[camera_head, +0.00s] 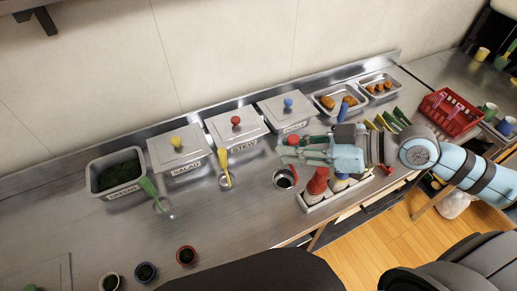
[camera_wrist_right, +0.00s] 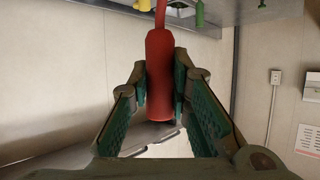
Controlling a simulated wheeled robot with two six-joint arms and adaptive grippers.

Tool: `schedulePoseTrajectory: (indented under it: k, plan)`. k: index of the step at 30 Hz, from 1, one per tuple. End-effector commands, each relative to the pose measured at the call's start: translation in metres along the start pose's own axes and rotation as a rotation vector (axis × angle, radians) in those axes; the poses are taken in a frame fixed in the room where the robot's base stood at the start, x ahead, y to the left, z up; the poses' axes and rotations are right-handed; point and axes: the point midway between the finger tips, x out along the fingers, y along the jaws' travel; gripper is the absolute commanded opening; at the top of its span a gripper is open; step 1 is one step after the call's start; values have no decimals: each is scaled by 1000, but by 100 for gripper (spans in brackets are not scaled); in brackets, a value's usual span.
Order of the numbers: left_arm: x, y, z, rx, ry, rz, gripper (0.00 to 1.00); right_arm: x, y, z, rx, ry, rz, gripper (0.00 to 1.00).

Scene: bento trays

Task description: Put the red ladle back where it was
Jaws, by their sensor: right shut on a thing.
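My right gripper (camera_head: 290,151) reaches in from the right, above the counter in front of the lidded bins. It is shut on the red ladle (camera_head: 293,140). In the right wrist view, the ladle's thick red handle (camera_wrist_right: 160,75) lies between the two green-padded fingers, and its thin red neck runs up out of the picture. The ladle's bowl is not clear to me. A yellow ladle (camera_head: 224,168) stands in front of the SALAD and STEW bins, and a green ladle (camera_head: 148,187) in front of the dark-green-filled bin. My left gripper is not in view.
The STEW bin (camera_head: 233,145) has a red knob. Small pots (camera_head: 145,272) stand at the front.

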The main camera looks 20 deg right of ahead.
Motion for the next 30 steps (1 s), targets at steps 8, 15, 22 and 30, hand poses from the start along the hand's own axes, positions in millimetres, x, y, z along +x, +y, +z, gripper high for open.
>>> schedulePoseTrajectory:
  k: [8, 15, 22, 30]
  plan:
    - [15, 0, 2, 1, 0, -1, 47, 16, 118, -27, 113, 19, 252, 0]
    - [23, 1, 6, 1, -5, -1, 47, 29, 182, -53, 199, 8, 447, 0]
    - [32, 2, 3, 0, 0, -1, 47, 55, 187, 7, 210, -1, 465, 0]
    - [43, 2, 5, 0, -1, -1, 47, 86, 188, 82, 204, 4, 467, 0]
